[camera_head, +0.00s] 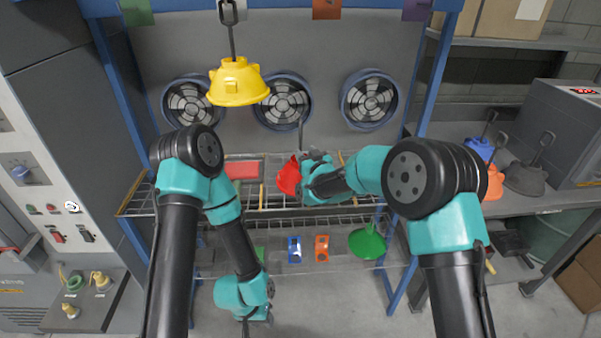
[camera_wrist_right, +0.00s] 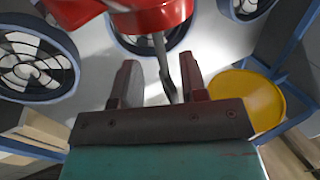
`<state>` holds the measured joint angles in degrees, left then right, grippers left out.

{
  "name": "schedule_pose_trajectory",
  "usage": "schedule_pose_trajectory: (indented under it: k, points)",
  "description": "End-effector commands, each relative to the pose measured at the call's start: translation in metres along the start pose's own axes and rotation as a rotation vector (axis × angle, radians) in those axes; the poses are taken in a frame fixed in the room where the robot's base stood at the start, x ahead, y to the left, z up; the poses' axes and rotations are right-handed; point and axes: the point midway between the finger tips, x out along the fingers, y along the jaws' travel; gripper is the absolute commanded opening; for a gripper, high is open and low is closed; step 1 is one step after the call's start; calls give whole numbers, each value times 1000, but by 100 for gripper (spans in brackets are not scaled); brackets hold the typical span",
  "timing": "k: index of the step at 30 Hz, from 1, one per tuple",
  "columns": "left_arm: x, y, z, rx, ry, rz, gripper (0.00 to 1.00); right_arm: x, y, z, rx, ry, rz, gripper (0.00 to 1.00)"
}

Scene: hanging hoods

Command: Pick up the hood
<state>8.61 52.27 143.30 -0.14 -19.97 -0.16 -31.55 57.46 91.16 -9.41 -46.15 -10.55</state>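A red hood (camera_head: 288,178) is at the middle of the rack beside my right gripper (camera_head: 308,160), tilted and partly hidden by it. In the right wrist view the red hood (camera_wrist_right: 150,18) is at the top edge, and its metal hook stem (camera_wrist_right: 163,65) runs between the spread fingers of my right gripper (camera_wrist_right: 161,82). A gap shows on both sides of the stem. A yellow hood (camera_head: 237,82) hangs from a hook at the upper left of the rack. A green hood (camera_head: 367,243) is low on the right. My left gripper (camera_head: 255,314) points down at the bottom, its fingers unclear.
Three fans (camera_head: 283,101) line the back panel behind a wire shelf (camera_head: 330,210). Blue rack posts (camera_head: 430,75) stand at both sides. A side shelf at right holds a blue hood (camera_head: 479,147), an orange hood (camera_head: 493,180) and a dark hood (camera_head: 525,178). A control cabinet (camera_head: 50,150) stands left.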

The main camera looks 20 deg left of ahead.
Motion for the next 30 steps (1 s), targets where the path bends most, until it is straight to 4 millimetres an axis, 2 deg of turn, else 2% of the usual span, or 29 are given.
schedule_pose_trajectory:
  k: [3,9,24,30]
  points:
    - [0,0,0,0,0,0,36,16,-1,0,0,1,0,40]
    - [0,0,0,0,0,0,36,33,-1,1,0,-1,0,40]
    - [0,0,0,0,0,0,36,34,-1,0,0,-1,0,40]
    - [0,0,0,0,0,0,36,34,-1,0,0,-1,0,22]
